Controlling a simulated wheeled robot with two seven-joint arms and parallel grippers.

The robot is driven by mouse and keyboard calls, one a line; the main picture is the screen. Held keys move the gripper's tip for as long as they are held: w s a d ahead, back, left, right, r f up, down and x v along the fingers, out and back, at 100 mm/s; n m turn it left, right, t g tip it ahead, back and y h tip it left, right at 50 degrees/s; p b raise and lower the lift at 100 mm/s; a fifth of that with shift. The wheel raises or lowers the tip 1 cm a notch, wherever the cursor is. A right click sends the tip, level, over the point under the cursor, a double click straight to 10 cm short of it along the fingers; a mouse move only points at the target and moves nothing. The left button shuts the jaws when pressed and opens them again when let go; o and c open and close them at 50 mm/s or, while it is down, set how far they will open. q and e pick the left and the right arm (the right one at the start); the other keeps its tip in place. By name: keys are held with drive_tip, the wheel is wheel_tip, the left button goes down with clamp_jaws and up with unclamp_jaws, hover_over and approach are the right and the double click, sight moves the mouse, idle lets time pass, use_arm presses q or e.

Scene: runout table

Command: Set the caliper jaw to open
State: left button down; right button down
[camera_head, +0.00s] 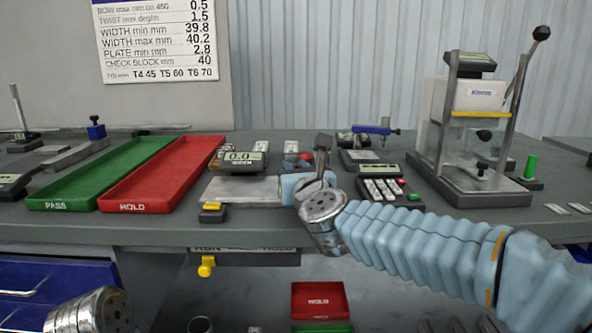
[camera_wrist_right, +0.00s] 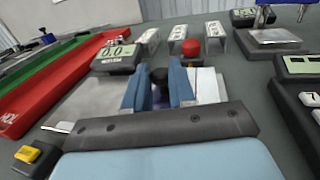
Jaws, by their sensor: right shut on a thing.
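The caliper, with a grey display reading 0.0 (camera_head: 243,160), sits over a flat metal plate (camera_head: 240,190) in the middle of the bench. The display also shows in the right wrist view (camera_wrist_right: 117,57), left of my fingers. My right gripper (camera_wrist_right: 160,88) is at the right of the display, its two blue fingers shut on a dark upright knob (camera_wrist_right: 159,77), which looks like part of the caliper's jaw. The jaw's gap is hidden by the fingers and palm. In the head view my right gripper (camera_head: 290,182) is partly hidden by my own wrist.
The red HOLD tray (camera_head: 150,195) and green PASS tray (camera_head: 85,185) lie empty to the left. A red button (camera_wrist_right: 190,47) and metal blocks (camera_wrist_right: 214,32) stand just beyond my fingers. A keypad device (camera_head: 382,185) and a tall clear-shielded press (camera_head: 480,120) stand to the right.

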drive_tip(key=a, duration=0.8)
drive_tip(key=shift+a, duration=0.25)
drive_tip(key=c, duration=0.9)
unclamp_jaws()
drive_tip(key=shift+c, duration=0.2)
drive_tip(key=b+v, duration=0.2)
drive_tip(key=v, duration=1.2)
drive_tip(key=shift+b, duration=0.4)
drive_tip(key=shift+w, duration=0.1)
